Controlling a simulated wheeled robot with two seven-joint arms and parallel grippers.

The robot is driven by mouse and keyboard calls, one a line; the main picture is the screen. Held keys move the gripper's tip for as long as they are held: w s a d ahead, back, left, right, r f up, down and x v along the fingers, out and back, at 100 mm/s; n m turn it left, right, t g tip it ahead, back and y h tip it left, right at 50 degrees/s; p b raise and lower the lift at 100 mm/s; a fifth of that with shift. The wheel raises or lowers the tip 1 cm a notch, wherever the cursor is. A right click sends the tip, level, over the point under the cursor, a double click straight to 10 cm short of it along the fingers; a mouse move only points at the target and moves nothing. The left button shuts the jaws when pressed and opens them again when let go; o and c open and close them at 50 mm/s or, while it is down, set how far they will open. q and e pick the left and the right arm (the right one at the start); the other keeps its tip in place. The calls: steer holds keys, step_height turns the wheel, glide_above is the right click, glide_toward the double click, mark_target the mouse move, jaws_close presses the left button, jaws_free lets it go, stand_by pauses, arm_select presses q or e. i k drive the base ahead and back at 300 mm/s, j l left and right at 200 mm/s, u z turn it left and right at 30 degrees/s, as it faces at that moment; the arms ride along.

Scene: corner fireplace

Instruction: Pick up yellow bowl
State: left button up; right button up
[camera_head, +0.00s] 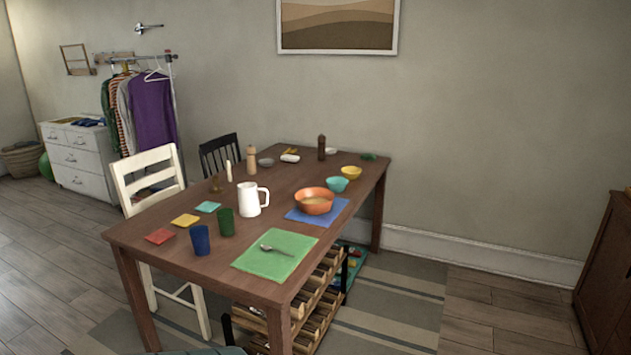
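A small yellow bowl (351,172) stands upright near the far right end of the brown wooden table (165,257). A teal bowl (338,184) is just in front of it, and a larger orange bowl (314,201) sits on a blue mat nearer to me. Nothing covers the yellow bowl from this view. Neither of my grippers shows in the head view.
A white pitcher (249,199), blue cup (200,240), green cup (226,222) and green mat (275,255) with a spoon are on the table. A white chair (148,174) is at its left. A wooden rack (318,303) is below. The floor at right is open.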

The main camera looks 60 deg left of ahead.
mark_target(351, 174)
steer(key=u, duration=1.85)
